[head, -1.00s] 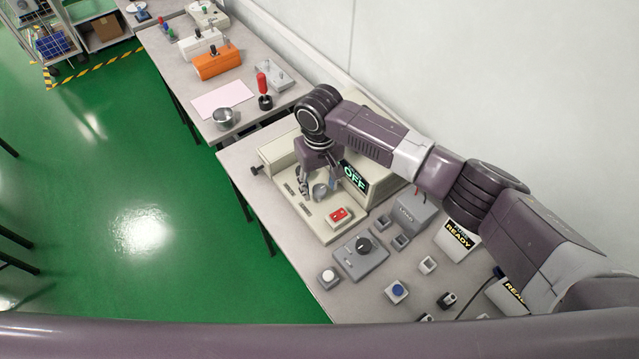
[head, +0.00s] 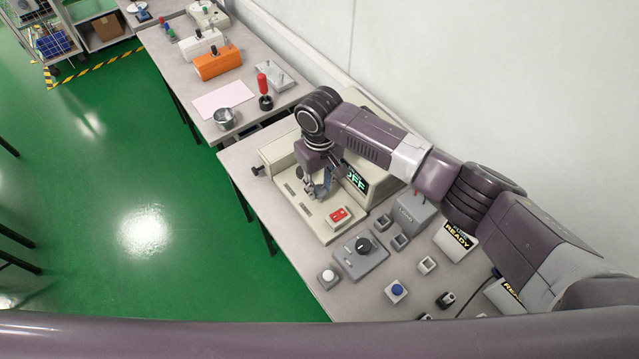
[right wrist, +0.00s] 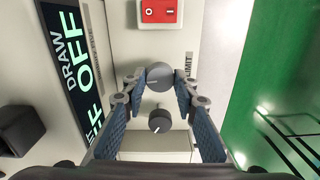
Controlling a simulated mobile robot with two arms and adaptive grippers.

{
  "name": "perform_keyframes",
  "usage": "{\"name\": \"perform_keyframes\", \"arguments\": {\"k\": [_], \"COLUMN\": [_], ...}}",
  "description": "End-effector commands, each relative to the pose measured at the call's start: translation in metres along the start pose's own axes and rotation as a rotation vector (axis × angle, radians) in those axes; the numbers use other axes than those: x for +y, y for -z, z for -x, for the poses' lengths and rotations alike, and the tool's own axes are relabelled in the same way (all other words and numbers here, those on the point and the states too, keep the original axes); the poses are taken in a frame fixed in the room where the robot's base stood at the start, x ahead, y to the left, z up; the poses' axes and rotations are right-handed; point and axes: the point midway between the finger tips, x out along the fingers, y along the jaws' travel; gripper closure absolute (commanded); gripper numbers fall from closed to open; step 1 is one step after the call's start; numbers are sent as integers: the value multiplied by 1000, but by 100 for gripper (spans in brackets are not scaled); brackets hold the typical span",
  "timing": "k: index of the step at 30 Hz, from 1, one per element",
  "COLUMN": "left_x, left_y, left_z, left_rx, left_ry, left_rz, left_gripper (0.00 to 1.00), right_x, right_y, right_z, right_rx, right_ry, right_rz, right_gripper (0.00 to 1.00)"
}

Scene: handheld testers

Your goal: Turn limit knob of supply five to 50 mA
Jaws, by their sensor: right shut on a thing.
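The cream supply (head: 322,236) stands on the near bench, with a lit display (head: 356,178) whose green text reads OFF; in the right wrist view the display (right wrist: 82,62) shows DRAW and OFF. The round grey limit knob (right wrist: 158,76) sits beside the printed word LIMIT. My right gripper (right wrist: 160,80) is shut on this knob, one fingertip on each side. A second, darker knob (right wrist: 159,121) lies between the fingers, nearer my wrist. In the head view my right gripper (head: 319,190) comes down over the panel and hides most of the knob. My left gripper is not in view.
A red rocker switch (head: 340,215) is on the same panel. A grey box with a black knob (head: 363,244), a white button (head: 328,275) and a blue button (head: 397,290) stand on the bench. Another bench with an orange box (head: 217,63) is further back.

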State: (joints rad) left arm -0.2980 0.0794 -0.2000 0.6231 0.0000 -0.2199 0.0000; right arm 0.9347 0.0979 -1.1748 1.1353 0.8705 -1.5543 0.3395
Motion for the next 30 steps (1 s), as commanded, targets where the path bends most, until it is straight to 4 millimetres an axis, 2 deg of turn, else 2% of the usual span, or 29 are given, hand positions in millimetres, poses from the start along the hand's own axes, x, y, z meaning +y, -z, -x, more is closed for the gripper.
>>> {"name": "perform_keyframes", "arguments": {"k": [12, 30], "left_x": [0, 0], "left_y": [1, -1], "left_z": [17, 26], "left_rx": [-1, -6], "left_ry": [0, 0], "left_rz": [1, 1], "left_gripper": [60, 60], "right_x": [0, 0], "right_y": [0, 0], "right_z": [2, 1], "right_rx": [-2, 0], "right_ry": [1, 0], "right_rz": [373, 943], "right_gripper": [98, 98]}}
